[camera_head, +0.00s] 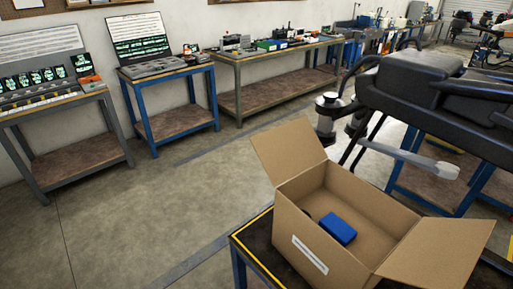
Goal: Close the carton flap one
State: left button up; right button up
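An open brown cardboard carton (355,210) stands on a small table at the lower right. One flap (287,152) stands up and leans outward at its left end. Another flap (440,256) is folded outward at its right end, near the bottom right corner. A blue block (338,229) lies inside the carton, and a small dark thing beside it is mostly hidden by the carton's front wall. A white label is on the front wall. Neither of my grippers is in view.
The carton's table (262,250) has a dark top with a yellow edge. A large black drone (430,90) stands just behind and right of the carton, with a pale grey arm-like part near it. Workbenches (165,90) line the wall. The floor at left is clear.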

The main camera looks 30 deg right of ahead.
aim_at(284, 152)
jog(key=u, duration=0.4)
jog(key=i, duration=5.15)
jog(key=z, duration=4.9)
jog(key=i, duration=0.5)
